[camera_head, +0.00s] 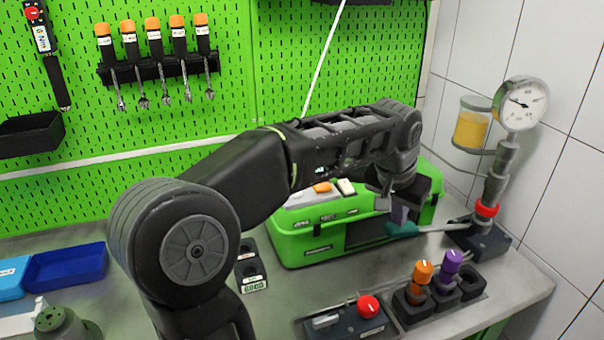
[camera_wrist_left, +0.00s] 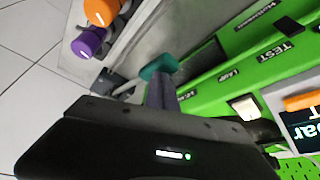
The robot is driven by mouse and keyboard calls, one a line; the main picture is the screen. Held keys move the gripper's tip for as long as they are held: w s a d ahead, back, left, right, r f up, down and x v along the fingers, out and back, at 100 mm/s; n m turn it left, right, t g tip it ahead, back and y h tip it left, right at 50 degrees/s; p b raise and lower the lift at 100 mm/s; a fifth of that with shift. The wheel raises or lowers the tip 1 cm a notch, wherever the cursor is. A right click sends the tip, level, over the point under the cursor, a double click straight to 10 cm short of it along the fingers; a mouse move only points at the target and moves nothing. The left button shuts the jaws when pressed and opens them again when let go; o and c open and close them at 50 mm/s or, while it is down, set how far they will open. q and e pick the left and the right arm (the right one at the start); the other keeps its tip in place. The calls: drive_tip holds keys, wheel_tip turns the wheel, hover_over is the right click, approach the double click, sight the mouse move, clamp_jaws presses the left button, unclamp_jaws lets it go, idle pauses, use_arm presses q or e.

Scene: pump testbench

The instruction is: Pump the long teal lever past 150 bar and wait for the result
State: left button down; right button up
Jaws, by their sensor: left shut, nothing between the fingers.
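The long lever is a grey rod with a teal grip (camera_head: 402,229), running left from the pump base (camera_head: 482,240) and lying nearly level in front of the green test case (camera_head: 305,245). My left gripper (camera_head: 400,214) is shut and empty, pointing down right at the teal grip. In the left wrist view the fingers (camera_wrist_left: 160,92) meet or overlap the teal grip (camera_wrist_left: 160,68); I cannot tell if they touch it. The round gauge (camera_head: 522,104) tops the pump column; its reading is too small to tell. The case display (camera_wrist_left: 303,128) shows only "bar" in part. My right gripper is out of view.
A yellow-filled reservoir (camera_head: 470,128) hangs beside the gauge. Orange (camera_head: 422,271) and purple (camera_head: 452,262) knobbed plugs stand in black holders at the bench's front right. A box with a red button (camera_head: 368,306) sits left of them. A blue bin (camera_head: 65,267) lies at far left.

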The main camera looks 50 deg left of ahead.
sight(395, 227)
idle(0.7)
use_arm(q)
drive_tip(key=shift+s+a+f+b, duration=0.1)
drive_tip(key=shift+s+f+b, duration=0.1)
drive_tip(key=shift+f+b, duration=1.55)
drive_tip(key=shift+w+r+p, duration=0.15)
drive_tip(key=shift+r+p, duration=0.75)
drive_tip(key=shift+r, duration=0.05)
drive_tip(key=shift+w+r+p, duration=0.1)
drive_tip(key=shift+r+p, duration=0.75)
drive_tip(key=shift+r, duration=0.1)
drive_tip(key=shift+s+f+b, duration=0.15)
drive_tip(key=shift+f+b, duration=0.65)
drive_tip(key=shift+f, duration=0.1)
drive_tip(key=shift+s+f+b, duration=0.1)
drive_tip(key=shift+f+b, duration=0.65)
drive_tip(key=shift+f, duration=0.15)
drive_tip(key=shift+r, duration=0.1)
drive_tip(key=r+p, duration=0.3)
drive_tip(key=shift+w+r, duration=0.25)
drive_tip(key=shift+r, duration=0.05)
